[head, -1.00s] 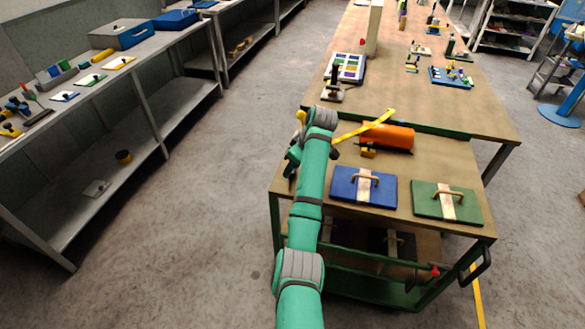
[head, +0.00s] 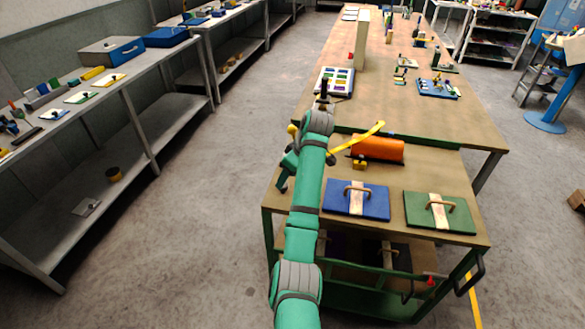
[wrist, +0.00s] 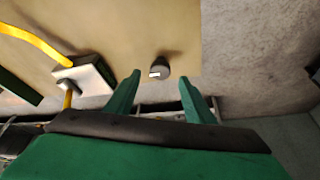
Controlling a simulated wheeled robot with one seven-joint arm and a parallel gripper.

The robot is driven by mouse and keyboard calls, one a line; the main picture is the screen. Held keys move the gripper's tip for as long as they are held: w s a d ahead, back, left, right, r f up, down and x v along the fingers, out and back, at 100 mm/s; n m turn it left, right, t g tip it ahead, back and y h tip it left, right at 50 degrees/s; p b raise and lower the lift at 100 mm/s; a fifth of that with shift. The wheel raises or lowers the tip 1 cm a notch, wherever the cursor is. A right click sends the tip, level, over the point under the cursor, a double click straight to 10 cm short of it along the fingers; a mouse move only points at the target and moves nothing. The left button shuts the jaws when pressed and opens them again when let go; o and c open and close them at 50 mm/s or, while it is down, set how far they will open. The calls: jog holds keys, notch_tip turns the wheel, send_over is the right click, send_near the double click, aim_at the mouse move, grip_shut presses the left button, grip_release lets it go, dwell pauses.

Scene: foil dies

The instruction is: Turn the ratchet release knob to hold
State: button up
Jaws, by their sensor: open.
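A small dark grey round knob (wrist: 161,68) with a white mark stands on the tan bench top in the wrist view, close to the bench edge. The white mark is on its lower left side. My gripper (wrist: 160,78) is open, and its two green fingers appear on either side of the knob in the picture. I cannot tell how far above the knob they are, and nothing is between them. In the head view my arm hides the knob, and the fingertips cannot be made out there. No hold label can be read.
Left of the knob is a white-topped block (wrist: 92,78) with a yellow post, and a yellow curved bar (wrist: 35,40). The head view shows an orange cylinder (head: 378,148), a blue board (head: 357,200) and a green board (head: 438,211) with handles on the cart. Open floor lies left.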

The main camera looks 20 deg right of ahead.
jog(key=v, duration=0.7)
dwell(0.3)
dwell(0.4)
